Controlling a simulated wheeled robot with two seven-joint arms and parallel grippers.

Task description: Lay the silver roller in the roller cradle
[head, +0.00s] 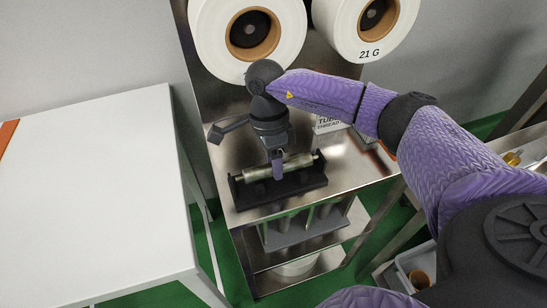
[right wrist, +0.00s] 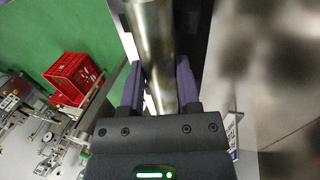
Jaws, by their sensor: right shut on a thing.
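The silver roller (head: 292,167) lies level, left to right, at the black roller cradle (head: 286,188) on the steel bench. Whether it rests in the cradle or hovers just over it I cannot tell. My right gripper (head: 278,170) comes down from above and is shut on the roller near its middle. In the right wrist view the roller (right wrist: 152,45) passes between the two purple fingers of the gripper (right wrist: 158,85). The cradle's far side is partly hidden by the roller and gripper. My left gripper is not in view.
Two large white reels (head: 285,30) hang on the steel panel behind. A white box (head: 330,124) stands behind my right arm. A white table (head: 90,190) is at the left. A lower shelf (head: 300,232) is below the bench. A red crate (right wrist: 72,76) shows in the wrist view.

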